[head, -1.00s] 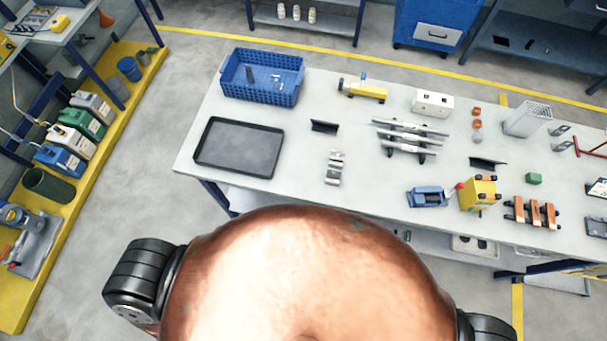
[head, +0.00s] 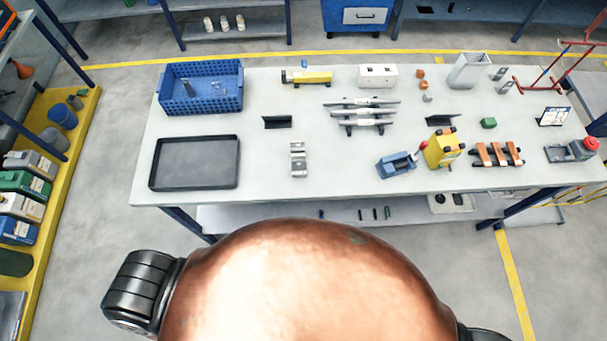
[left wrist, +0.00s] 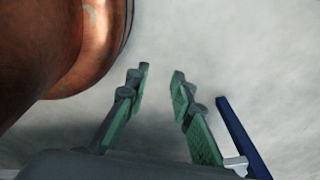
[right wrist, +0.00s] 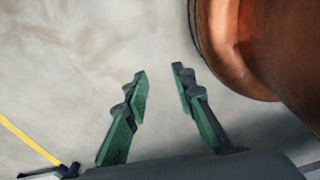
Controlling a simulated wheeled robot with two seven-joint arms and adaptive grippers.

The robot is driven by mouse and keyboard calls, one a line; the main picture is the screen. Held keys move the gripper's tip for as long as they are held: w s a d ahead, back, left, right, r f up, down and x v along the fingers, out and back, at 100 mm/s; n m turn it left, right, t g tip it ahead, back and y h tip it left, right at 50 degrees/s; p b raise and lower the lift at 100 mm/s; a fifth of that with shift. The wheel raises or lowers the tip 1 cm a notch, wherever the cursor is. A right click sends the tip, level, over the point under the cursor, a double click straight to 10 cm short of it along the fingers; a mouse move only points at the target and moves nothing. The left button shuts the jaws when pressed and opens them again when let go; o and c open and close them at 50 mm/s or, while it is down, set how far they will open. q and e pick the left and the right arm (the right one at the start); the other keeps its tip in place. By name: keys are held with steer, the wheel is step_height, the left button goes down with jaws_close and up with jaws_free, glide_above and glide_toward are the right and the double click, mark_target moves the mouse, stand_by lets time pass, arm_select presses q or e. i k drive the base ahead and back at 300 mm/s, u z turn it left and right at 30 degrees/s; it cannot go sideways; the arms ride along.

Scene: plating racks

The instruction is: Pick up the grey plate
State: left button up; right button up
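Several flat grey bars (head: 362,115) lie across a dark rack at the middle of the table in the head view. A silver-grey piece with holes (head: 297,158) lies to their left. I cannot tell which of these is the grey plate. My left gripper (left wrist: 160,72) shows in the left wrist view, open and empty with green finger pads, above the bare floor. My right gripper (right wrist: 160,72) shows in the right wrist view, also open and empty above the floor. Neither gripper is in the head view; both are away from the tabletop objects.
The white table (head: 262,185) also holds a black tray (head: 195,163), a blue crate (head: 200,86), a yellow-and-red control box (head: 442,149), a blue clamp-like part (head: 396,164) and orange bars (head: 497,154). A shelf lies below. The tabletop's front edge is mostly clear.

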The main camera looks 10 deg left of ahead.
mark_target(302, 166)
steer(key=k, duration=0.8)
steer(key=u, duration=0.95)
steer(key=i, duration=0.5)
steer(key=u, duration=0.05)
